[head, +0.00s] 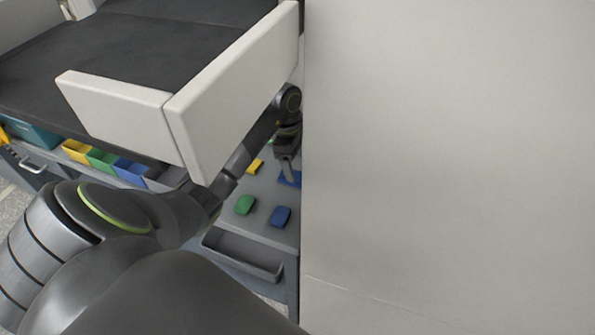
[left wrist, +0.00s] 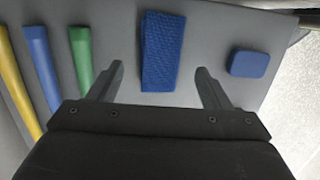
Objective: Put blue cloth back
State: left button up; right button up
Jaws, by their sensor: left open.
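The blue cloth (left wrist: 164,52) lies flat as a narrow folded strip on the grey table top in the left wrist view. In the head view a blue patch, likely the same cloth (head: 293,180), shows beside my left gripper, partly hidden by it and by the pale panel. My left gripper (head: 287,172) points down over the table. In the left wrist view its fingers (left wrist: 160,72) are wide apart, one on each side of the cloth's line, with nothing held. I cannot tell the height of the fingertips above the cloth. My right gripper is not in view.
A blue block (left wrist: 249,64) lies right of the cloth; yellow, blue and green bars lie left. In the head view, a green block (head: 245,205), yellow block (head: 255,166) and grey tray (head: 235,262) are near. A pale panel (head: 450,150) blocks the right; a white-walled shelf (head: 230,90) overhangs.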

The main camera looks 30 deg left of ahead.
pick_arm(q)
jog(key=shift+a+r, duration=0.25)
jog(key=shift+r, duration=0.9)
jog(key=shift+s+a+r+p, duration=0.1)
jog(key=shift+a+r+p, duration=0.05)
jog(key=shift+r+p, duration=1.05)
jog(key=shift+s+a+r+p, duration=0.15)
jog(key=shift+r+p, duration=0.65)
jog(key=shift+r, duration=0.65)
